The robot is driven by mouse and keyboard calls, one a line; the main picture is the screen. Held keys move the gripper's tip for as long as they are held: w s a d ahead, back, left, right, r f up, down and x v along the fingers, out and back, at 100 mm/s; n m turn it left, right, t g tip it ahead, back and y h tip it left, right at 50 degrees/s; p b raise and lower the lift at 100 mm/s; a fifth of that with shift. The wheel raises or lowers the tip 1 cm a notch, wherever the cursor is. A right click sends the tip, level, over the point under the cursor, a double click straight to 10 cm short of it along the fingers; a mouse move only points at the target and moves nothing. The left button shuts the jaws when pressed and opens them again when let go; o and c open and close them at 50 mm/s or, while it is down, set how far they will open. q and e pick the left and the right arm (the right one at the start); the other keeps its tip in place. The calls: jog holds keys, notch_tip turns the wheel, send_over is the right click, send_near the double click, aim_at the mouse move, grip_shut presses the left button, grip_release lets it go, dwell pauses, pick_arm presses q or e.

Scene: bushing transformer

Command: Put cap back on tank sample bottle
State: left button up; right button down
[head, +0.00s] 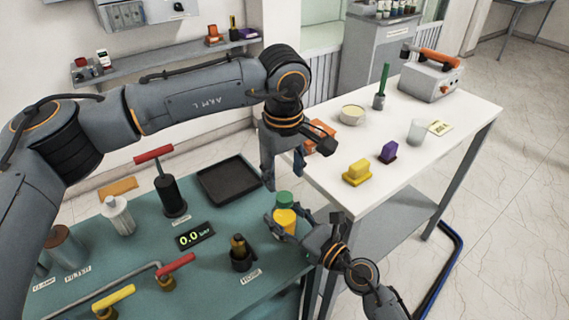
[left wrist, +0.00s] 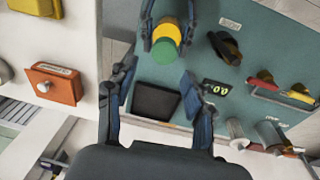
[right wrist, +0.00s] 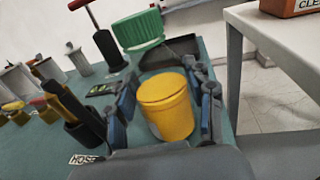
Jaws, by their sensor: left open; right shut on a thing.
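The yellow sample bottle (head: 284,222) is held near the front right edge of the teal bench by my right gripper (head: 291,231), which is shut on its sides. The bottle also shows in the right wrist view (right wrist: 166,108), slightly tilted. The green cap (head: 284,197) is above and beyond the bottle. In the right wrist view the cap (right wrist: 138,30) is tilted, with a visible gap from the bottle top. In the left wrist view the cap (left wrist: 165,50) overlaps the bottle (left wrist: 167,30). My left gripper (head: 283,174) is open and empty above the cap; its fingers (left wrist: 152,88) are apart.
A white table (head: 440,150) with several objects is at right.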

aim_at(284, 196)
pick_arm(q)
jog(key=n, duration=0.5)
jog(key=shift+r, duration=0.3)
jog(key=n, duration=0.4)
jog(key=shift+w+r+n+g, duration=0.1)
jog(key=shift+r+n+g, duration=0.15)
jog(key=shift+n+g, duration=0.05)
jog(key=n, duration=0.4)
jog(key=shift+r, duration=0.25)
jog(key=n, duration=0.4)
jog(key=shift+r+n+g, duration=0.25)
jog(key=shift+n+g, duration=0.05)
jog(key=shift+n, duration=0.1)
jog(key=shift+f, duration=0.1)
jog(key=shift+f, duration=3.9)
jog(key=shift+c, duration=0.4)
grip_shut()
